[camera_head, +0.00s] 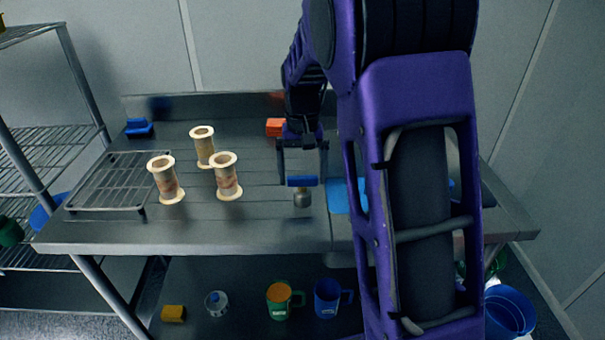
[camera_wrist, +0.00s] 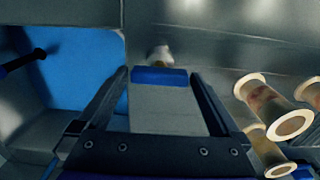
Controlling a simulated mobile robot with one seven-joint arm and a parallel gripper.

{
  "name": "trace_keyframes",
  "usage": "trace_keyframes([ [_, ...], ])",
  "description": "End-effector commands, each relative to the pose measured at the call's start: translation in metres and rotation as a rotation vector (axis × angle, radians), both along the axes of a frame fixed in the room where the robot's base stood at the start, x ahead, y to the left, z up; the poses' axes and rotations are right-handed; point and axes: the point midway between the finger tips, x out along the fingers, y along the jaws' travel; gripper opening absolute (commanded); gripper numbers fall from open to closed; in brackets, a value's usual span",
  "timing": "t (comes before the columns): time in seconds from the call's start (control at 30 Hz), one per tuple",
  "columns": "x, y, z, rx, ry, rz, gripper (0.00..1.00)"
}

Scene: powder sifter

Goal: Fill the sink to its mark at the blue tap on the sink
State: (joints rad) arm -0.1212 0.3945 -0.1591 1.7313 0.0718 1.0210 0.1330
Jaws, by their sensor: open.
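A tap with a blue bar handle (camera_head: 302,181) and a short metal body stands on the steel worktop, left of the sink. In the wrist view the blue handle (camera_wrist: 160,76) lies crosswise between the fingertips. My gripper (camera_head: 302,174) is open, its fingers pointing at the tap, one to each side of the handle; I cannot tell whether they touch it. The sink shows as a flat blue area (camera_head: 341,196), mostly hidden behind my arm. In the wrist view its blue surface (camera_wrist: 85,72) fills the left; I cannot make out a mark or level.
Several cream flanged cylinders (camera_head: 227,177) stand left of the gripper. A wire rack (camera_head: 120,182), a blue object (camera_head: 139,128) and an orange object (camera_head: 275,127) are also on the worktop (camera_head: 240,235). Mugs (camera_head: 328,298) stand below. A dark bar (camera_wrist: 20,62) reaches over the sink.

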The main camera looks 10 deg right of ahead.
Motion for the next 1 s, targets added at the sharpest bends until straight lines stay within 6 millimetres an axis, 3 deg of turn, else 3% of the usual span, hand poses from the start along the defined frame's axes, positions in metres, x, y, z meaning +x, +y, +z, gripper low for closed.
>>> trace_keyframes([
  [0.13,0.0,0.0,0.0001,0.0,0.0,0.0,1.0],
  [0.5,0.0,-0.0001,0.0003,0.0,0.0,0.0,0.34],
  [1.0,-0.0001,0.0002,0.0001,0.0,0.001,0.16,0.34],
])
